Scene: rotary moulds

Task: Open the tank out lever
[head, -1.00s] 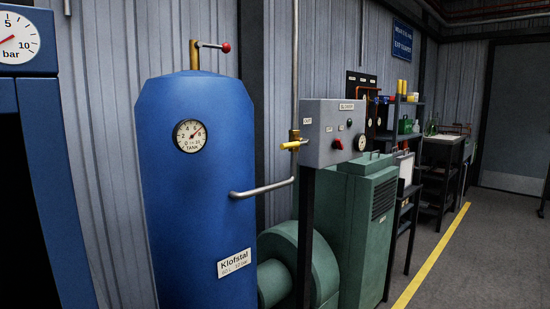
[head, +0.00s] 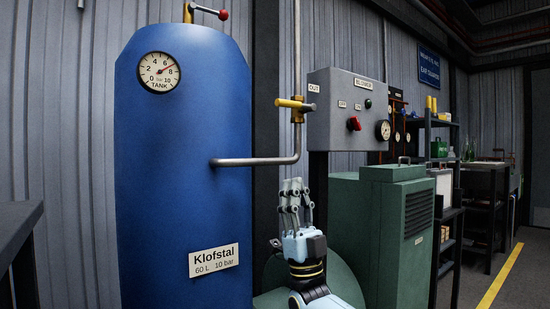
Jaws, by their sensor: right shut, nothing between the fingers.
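The tank out lever (head: 289,104) is a small yellow handle on a brass valve in the pipe (head: 297,60) right of the blue tank (head: 180,200). It lies about level, across the vertical pipe, beside the label OUT (head: 314,88). My right gripper (head: 295,186) is below the lever with its fingers pointing up. It is shut, holds nothing and is clear of the lever in the picture. My left gripper is out of view.
A grey control box (head: 345,105) with a red switch and a gauge stands just right of the lever. The tank's outlet pipe (head: 250,162) bends up to the valve. A green machine (head: 385,230) stands behind and right of my gripper.

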